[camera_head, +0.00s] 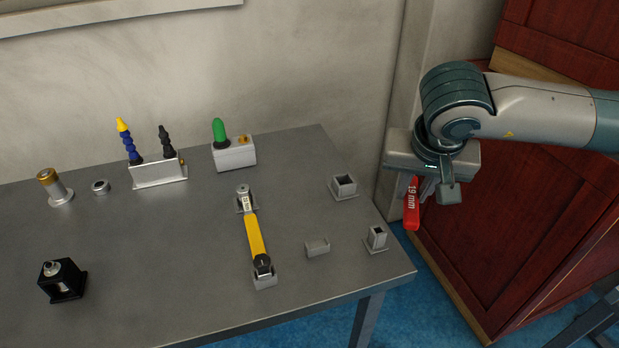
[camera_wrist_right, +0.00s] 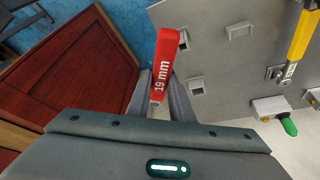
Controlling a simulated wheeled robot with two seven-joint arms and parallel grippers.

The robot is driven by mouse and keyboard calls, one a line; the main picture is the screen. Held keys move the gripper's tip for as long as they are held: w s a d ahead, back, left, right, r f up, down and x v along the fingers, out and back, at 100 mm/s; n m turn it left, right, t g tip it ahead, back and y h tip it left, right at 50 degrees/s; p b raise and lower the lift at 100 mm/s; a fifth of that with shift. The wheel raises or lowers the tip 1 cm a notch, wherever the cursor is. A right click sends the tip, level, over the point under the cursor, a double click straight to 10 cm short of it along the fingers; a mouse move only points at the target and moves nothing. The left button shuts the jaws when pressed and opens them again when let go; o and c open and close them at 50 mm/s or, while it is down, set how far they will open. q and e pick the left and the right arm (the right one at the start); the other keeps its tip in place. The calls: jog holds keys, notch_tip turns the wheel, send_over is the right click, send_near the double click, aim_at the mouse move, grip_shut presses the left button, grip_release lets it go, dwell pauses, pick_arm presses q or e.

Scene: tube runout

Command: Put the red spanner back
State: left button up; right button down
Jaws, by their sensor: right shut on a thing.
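The red spanner (camera_head: 412,205), marked "19 mm", is held by my right gripper (camera_head: 430,190) beyond the table's right edge, in the air. In the right wrist view the spanner (camera_wrist_right: 166,62) stands between the two fingers of the gripper (camera_wrist_right: 162,98), which is shut on it. Its red handle points away from the gripper. The metal end is mostly hidden by the gripper. Empty grey holders stand on the table's right side: a square one (camera_head: 344,187), a taller one (camera_head: 376,238) and a low one (camera_head: 317,247). My left gripper is not in view.
A yellow-handled tool (camera_head: 255,235) rests across two grey holders. Behind are a green-tipped grey box (camera_head: 235,153) and a block with blue and black hoses (camera_head: 158,172). A black fixture (camera_head: 62,280) stands front left. A red cabinet (camera_head: 530,190) is close behind my right arm.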

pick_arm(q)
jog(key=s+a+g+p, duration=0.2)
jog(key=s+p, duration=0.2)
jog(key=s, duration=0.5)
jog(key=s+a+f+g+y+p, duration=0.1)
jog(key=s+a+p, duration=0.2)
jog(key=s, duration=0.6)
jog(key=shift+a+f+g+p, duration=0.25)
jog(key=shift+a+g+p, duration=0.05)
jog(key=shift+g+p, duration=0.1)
pick_arm(e)
jog(key=w+a+f+n+y, duration=0.1)
jog(key=w+a+n, duration=0.1)
jog(key=a, duration=0.7)
jog(key=w+a+f+n+y, duration=0.1)
jog(key=w+a+f+n, duration=0.1)
jog(key=a, duration=0.7)
jog(key=shift+w+a+f+n, duration=0.25)
jog(key=shift+w+n, duration=0.6)
jog(key=shift+n, duration=0.25)
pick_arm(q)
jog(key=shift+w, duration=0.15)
pick_arm(e)
jog(key=shift+r, duration=0.1)
